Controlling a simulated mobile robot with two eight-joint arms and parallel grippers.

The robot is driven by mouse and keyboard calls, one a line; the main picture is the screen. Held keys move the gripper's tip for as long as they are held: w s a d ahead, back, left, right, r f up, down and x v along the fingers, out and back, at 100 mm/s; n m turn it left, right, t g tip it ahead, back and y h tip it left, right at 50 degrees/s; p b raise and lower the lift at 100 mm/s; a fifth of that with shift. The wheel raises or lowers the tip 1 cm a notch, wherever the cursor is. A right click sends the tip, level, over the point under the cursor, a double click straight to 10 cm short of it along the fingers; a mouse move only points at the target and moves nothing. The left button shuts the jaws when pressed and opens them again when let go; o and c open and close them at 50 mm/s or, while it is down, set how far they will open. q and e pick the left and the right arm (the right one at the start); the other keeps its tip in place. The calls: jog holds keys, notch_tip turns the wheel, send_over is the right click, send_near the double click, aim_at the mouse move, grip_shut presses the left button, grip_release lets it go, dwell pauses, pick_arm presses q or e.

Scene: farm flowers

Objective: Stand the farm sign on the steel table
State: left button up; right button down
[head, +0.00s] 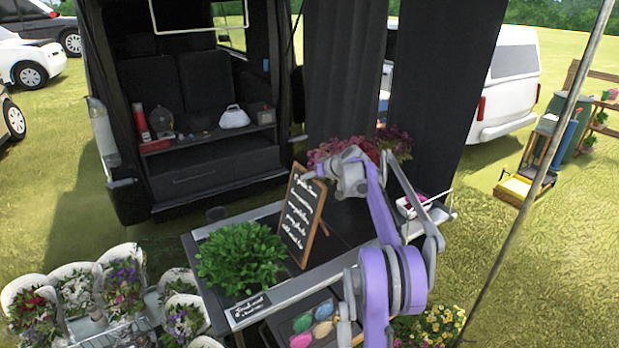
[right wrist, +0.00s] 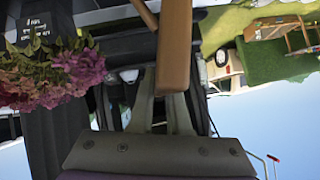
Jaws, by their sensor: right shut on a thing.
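The farm sign (head: 300,215) is a chalkboard with white writing and a wooden frame. It stands upright, leaning back a little, over the steel table (head: 350,260). Its lower edge looks at or very near the tabletop; I cannot tell if it bears its weight there. My right gripper (head: 322,172) is at the sign's top right corner, shut on its frame. In the right wrist view the fingers (right wrist: 160,105) close on the wooden frame (right wrist: 174,50). My left gripper is not in view.
A leafy green plant (head: 240,258) stands left of the sign. Pink flowers (head: 365,148) are behind it. A tray of coloured things (head: 312,325) and a small label (head: 248,310) are at the front. Bouquets (head: 75,290) stand at left. Dark tabletop shows right of the sign.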

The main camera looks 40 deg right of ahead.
jog(key=shift+f, duration=0.1)
jog(key=c, duration=0.9)
grip_release()
jog(key=shift+s+r, duration=0.1)
jog(key=shift+r, duration=0.15)
jog(key=v, duration=1.1)
jog(key=shift+s+r+b, duration=0.2)
jog(key=shift+s+b, duration=0.15)
jog(key=shift+b, duration=0.05)
